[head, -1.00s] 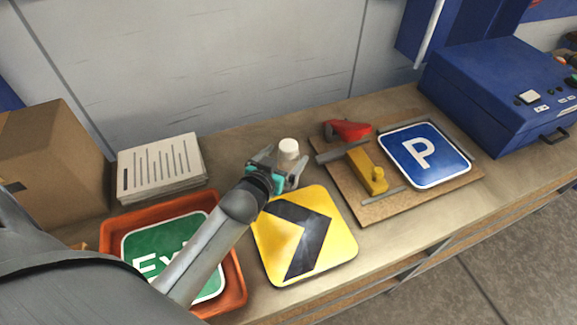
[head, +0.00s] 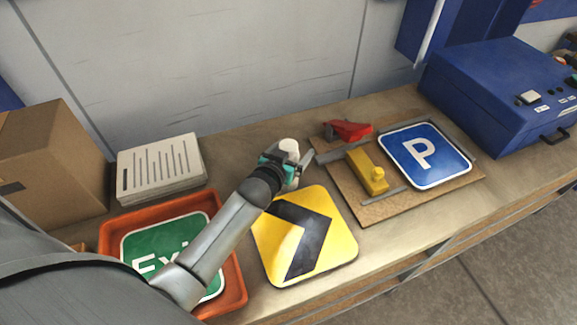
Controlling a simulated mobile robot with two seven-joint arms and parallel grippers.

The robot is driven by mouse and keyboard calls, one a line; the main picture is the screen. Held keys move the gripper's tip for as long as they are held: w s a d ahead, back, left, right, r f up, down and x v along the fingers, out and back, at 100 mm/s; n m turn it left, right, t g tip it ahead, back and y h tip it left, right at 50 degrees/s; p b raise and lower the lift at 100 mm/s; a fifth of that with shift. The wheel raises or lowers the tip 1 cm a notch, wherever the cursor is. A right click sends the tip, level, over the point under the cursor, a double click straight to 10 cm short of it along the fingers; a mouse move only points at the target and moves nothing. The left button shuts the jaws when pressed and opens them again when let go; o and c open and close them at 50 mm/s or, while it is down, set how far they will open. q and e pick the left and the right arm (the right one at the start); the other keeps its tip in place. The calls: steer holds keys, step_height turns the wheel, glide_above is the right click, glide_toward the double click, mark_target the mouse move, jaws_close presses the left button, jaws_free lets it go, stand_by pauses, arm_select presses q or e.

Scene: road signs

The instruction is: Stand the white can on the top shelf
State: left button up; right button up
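The white can (head: 289,146) is near the back of the workbench (head: 236,147), right of the paper stack; only its top part shows. My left gripper (head: 293,156) is at the can, with a finger showing on its right side. The gripper body hides the can's lower part, so I cannot tell whether the fingers touch it. My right gripper is not in view. No shelf can be clearly made out.
A yellow arrow sign (head: 335,243) lies in front of the gripper. An orange tray (head: 236,287) holds a green sign (head: 150,240). A paper stack (head: 160,166) and cardboard box (head: 50,155) stand left.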

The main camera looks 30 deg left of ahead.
arm_select(q)
jaws_close()
stand_by(0.5)
